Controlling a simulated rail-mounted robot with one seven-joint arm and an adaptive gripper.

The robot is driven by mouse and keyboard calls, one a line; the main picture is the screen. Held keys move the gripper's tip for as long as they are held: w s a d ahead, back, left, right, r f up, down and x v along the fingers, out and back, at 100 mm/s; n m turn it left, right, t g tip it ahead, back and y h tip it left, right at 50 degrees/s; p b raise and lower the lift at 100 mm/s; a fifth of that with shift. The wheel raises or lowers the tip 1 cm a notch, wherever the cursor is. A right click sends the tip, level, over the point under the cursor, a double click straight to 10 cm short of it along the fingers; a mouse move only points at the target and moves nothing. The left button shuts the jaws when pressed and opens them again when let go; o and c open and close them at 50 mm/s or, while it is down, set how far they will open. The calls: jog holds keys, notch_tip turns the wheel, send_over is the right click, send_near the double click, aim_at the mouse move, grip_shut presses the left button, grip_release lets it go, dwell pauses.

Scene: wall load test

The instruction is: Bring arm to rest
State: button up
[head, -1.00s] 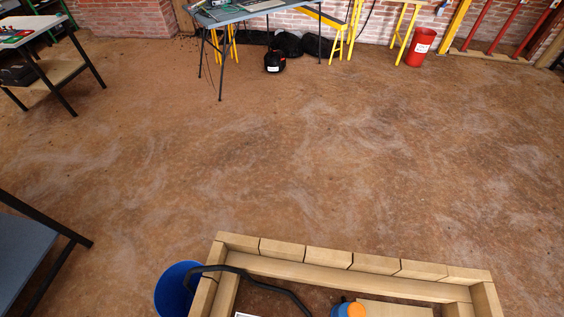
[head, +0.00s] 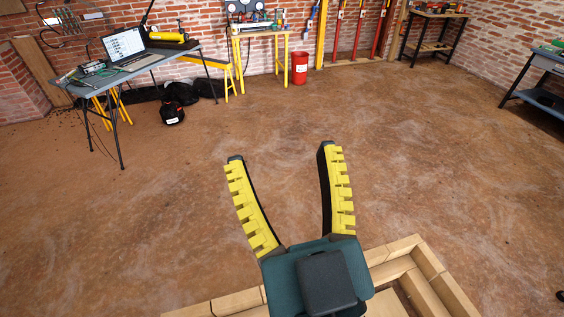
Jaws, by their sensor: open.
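My gripper (head: 282,158) shows in the lower middle of the head view. Its two yellow toothed fingers are spread wide apart and point away toward the back wall. Nothing is between them, only bare brown floor behind. Its dark green body hides part of a low wooden frame (head: 407,258) below it. The gripper appears clear of everything around it.
A folding table (head: 185,50) with a laptop (head: 127,47) stands at the back left, with a black bag (head: 172,112) by it. A red bucket (head: 300,68) stands near the brick wall. A workbench (head: 545,85) is at the right. The middle floor is clear.

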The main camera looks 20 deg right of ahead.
notch_tip(320, 180, up, 33)
jog(key=p, duration=3.3)
